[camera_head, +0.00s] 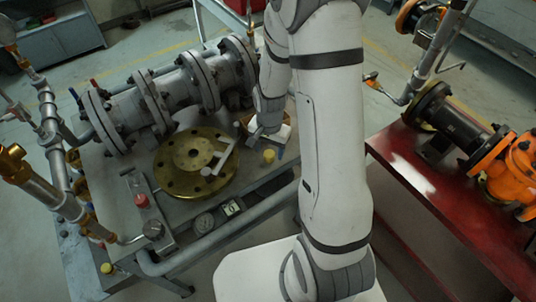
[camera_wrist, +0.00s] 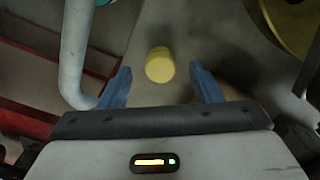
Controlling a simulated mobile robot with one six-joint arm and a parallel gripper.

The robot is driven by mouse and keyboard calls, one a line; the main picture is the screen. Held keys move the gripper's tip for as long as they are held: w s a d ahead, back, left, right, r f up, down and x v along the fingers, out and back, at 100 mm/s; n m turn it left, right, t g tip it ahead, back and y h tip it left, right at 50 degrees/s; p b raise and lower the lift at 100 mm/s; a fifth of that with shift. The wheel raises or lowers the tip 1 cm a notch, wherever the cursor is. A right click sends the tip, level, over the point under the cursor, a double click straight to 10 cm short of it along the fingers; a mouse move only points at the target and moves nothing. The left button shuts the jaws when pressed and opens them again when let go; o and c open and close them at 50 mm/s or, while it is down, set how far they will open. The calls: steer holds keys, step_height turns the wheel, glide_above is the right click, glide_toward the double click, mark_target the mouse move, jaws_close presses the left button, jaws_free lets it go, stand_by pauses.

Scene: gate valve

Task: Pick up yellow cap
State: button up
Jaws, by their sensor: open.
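A small round yellow cap (camera_head: 269,155) stands on the grey workbench, just right of the large brass flange (camera_head: 170,165). In the wrist view the yellow cap (camera_wrist: 160,66) appears between and beyond the two blue fingers of my gripper (camera_wrist: 161,72). The fingers are spread wide with a gap on each side of the cap, and nothing is held. In the head view my arm comes down from the top, and my gripper is partly hidden behind it near the cap. A second yellow cap (camera_head: 106,268) sits at the bench's lower left.
A grey flanged valve pipe (camera_head: 165,95) lies along the back of the bench. A grey handle bar (camera_head: 219,160) lies on the brass flange. A grey rail (camera_head: 215,235) runs along the front edge. A red table (camera_head: 440,215) with an orange valve stands right.

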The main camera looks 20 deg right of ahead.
steer(key=shift+f, duration=0.75)
steer(key=shift+c, duration=0.2)
steer(key=c, duration=1)
